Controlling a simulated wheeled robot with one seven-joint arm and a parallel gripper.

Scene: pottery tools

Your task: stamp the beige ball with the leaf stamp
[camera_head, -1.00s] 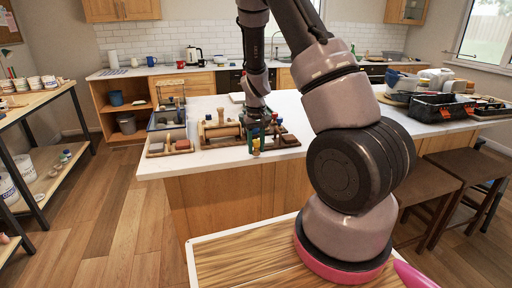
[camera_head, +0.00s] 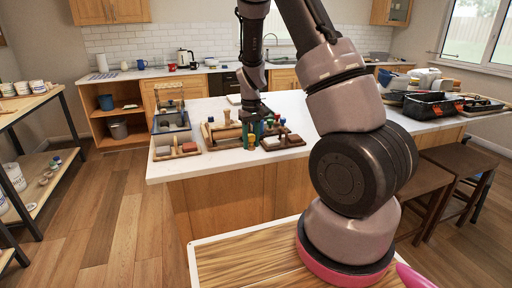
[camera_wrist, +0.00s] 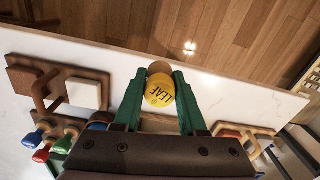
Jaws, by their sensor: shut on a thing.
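The leaf stamp (camera_wrist: 160,89) has a yellow top marked LEAF and a tan part beyond it. My gripper (camera_wrist: 159,80) has green fingers and is shut on the stamp, one finger on each side. In the head view, my gripper (camera_head: 251,138) holds it over the white counter near its front edge. The stamp's underside is hidden. I cannot make out the beige ball in either view.
In the wrist view, a wooden holder with a pale block (camera_wrist: 84,93) lies at left, near stamps with blue, red and green handles (camera_wrist: 42,153). In the head view, a tray (camera_head: 158,157) with blocks stands left on the counter (camera_head: 215,163). Bare counter lies along its front edge.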

